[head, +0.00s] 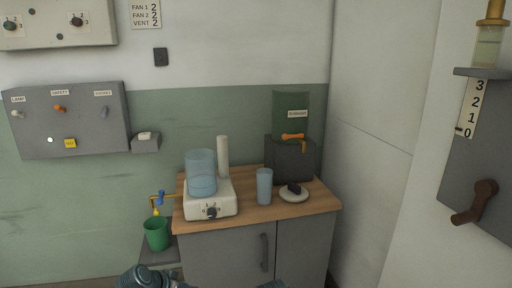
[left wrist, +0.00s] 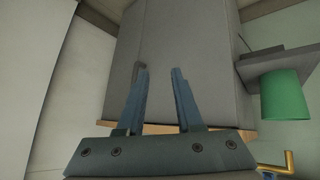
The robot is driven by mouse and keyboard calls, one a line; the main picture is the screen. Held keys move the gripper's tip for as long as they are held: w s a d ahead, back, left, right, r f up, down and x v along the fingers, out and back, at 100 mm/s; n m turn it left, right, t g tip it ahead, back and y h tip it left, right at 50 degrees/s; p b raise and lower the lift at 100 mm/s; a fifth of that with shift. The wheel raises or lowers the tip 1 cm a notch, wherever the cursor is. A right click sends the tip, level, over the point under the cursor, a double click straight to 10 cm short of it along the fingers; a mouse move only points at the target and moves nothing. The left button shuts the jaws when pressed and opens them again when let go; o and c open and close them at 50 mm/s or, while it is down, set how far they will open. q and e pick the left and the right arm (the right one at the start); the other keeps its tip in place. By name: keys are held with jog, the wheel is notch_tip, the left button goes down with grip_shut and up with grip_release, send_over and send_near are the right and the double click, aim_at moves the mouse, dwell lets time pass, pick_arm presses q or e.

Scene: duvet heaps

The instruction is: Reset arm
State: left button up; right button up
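My left gripper (left wrist: 160,70) shows in the left wrist view with its two blue fingers apart and nothing between them. Its fingertips are in front of the grey cabinet (left wrist: 195,45), whose edge of wooden top shows behind the fingers. In the head view part of my arm (head: 145,277) shows at the bottom edge, left of the middle, and its gripper is out of the picture. Another small piece of my arm shows at the bottom edge near the middle. My right gripper is in neither view.
A green bucket (head: 157,234) stands on a low ledge, left. Wall panels hang behind.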

pick_arm(q)
jog(key=s+d+f+g+y, duration=0.3)
jog(key=s+d+g, duration=0.1)
jog(key=s+d, duration=0.4)
jog(key=s+d+f+g+y, duration=0.2)
jog(key=s+d+f+g, duration=0.1)
jog(key=s+d, duration=0.45)
notch_tip(320, 180, up, 19)
jog(key=p, duration=1.8)
jog(key=shift+s+a+r+y+p, duration=0.15)
jog(key=shift+s+y+p, duration=0.05)
jog(key=shift+y+p, duration=0.15)
